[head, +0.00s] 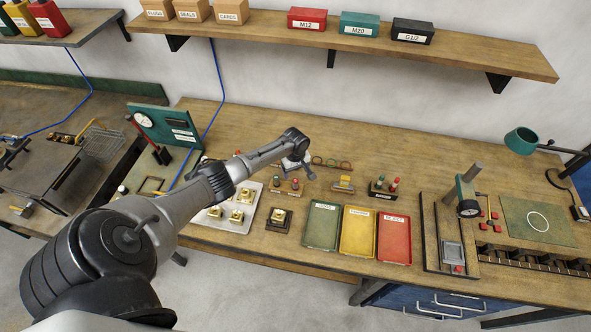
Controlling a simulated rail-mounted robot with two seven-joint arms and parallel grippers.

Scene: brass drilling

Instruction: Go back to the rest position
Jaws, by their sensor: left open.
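My left arm reaches in from the lower left over the wooden workbench (300,250). My right gripper does not show. A light tray (212,224) with several brass parts lies below the arm, partly hidden by it.
Green (322,224), yellow (358,230) and red (394,238) trays lie along the front. A shelf (460,52) with boxes hangs above. Small racks stand mid-bench.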

